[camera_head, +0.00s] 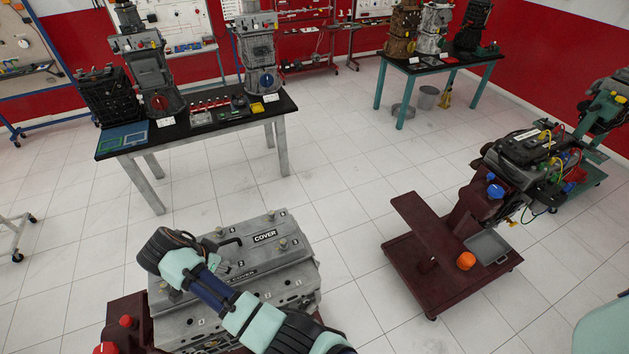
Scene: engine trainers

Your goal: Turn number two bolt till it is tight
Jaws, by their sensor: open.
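The grey engine block (262,280) stands at the lower middle, with a top plate marked COVER (265,237). Small numbers are printed beside bolts on the top; a "2" shows at the left of it, close to a small bolt-like part (223,268). The picture is too small to show how tight this bolt sits. My arm crosses in front of the block and bends back at the left.
A dark red cart (425,240) with an orange part (466,261) and a grey tray (488,247) stands to the right. Another engine (525,150) stands beyond it. Tables with engine parts stand at the back. The tiled floor between is clear.

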